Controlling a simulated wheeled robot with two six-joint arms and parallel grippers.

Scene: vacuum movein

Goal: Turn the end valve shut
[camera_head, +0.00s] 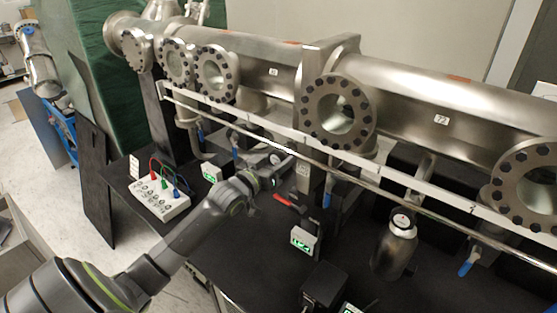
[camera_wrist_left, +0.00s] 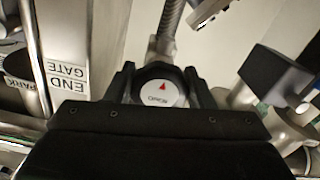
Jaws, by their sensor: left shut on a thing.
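The end valve knob (camera_wrist_left: 158,91) shows in the left wrist view as a round cap with a white face and a red arrow pointing up in the picture. My left gripper (camera_wrist_left: 160,82) is shut on it, with one black finger on each side. A label reading END GATE (camera_wrist_left: 67,78) stands left of the knob. In the head view my left gripper (camera_head: 281,172) reaches in under the long rail, and the knob is hard to make out there. My right gripper is not in view.
A large steel beam pipe (camera_head: 400,95) with bolted round ports runs across the back. A thin rail (camera_head: 385,180) passes in front of it. A red-handled part (camera_head: 283,198), a green-lit display box (camera_head: 304,241) and a steel cylinder (camera_head: 394,252) are near my arm.

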